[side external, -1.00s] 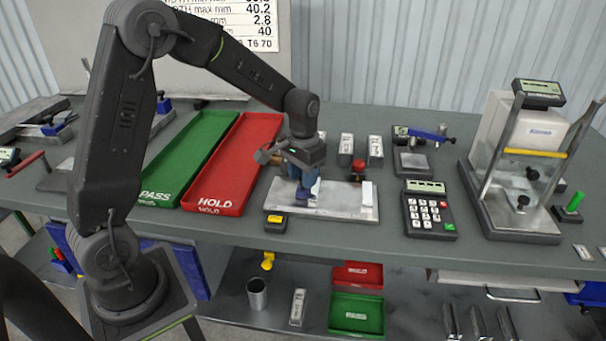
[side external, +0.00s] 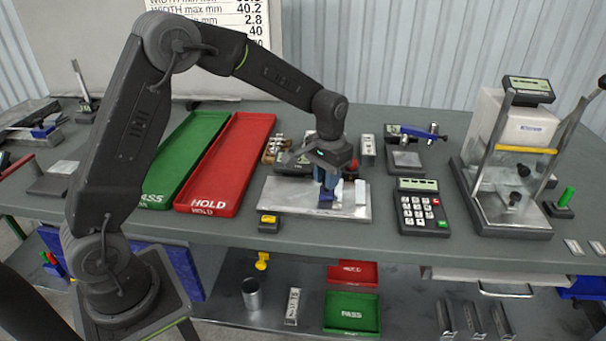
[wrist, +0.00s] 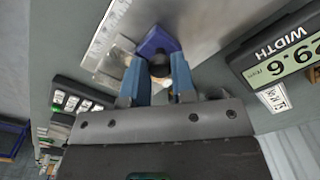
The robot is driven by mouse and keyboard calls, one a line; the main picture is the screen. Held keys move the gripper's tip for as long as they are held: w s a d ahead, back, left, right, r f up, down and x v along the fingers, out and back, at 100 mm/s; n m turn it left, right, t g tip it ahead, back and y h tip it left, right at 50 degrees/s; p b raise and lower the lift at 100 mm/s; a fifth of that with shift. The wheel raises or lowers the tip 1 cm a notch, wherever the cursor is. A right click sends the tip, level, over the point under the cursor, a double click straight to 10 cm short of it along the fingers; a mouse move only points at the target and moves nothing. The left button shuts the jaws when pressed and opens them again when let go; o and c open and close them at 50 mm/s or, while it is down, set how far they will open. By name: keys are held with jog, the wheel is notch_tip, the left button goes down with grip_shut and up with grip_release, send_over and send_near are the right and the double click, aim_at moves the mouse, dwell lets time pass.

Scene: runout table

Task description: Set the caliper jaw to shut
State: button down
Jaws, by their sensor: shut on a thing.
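The caliper is a pale metal plate (side external: 285,198) on the bench, with a blue sliding jaw (side external: 326,203) and an upright white block (side external: 361,192) near its right end. A narrow gap shows between the blue jaw and the white block; a pale piece shows there, its nature unclear. In the wrist view the blue jaw (wrist: 155,40) carries a dark round knob (wrist: 160,66). My gripper (side external: 325,188) is over the plate, its blue fingers closed around the knob, also in the wrist view (wrist: 158,82). A display (wrist: 285,58) reads WIDTH and about 29.6, partly cut off.
A red HOLD tray (side external: 212,203) and a green PASS tray (side external: 157,198) lie to the left. A keypad (side external: 423,210) and a scale with a frame (side external: 500,225) stand to the right.

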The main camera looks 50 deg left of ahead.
aim_at(340, 190)
jog(key=shift+w+d+r, duration=0.1)
jog(key=shift+w+d, duration=1.1)
jog(key=c, duration=0.9)
grip_release()
jog(key=shift+c, duration=0.2)
notch_tip(340, 190, up, 14)
jog(key=shift+s, duration=0.1)
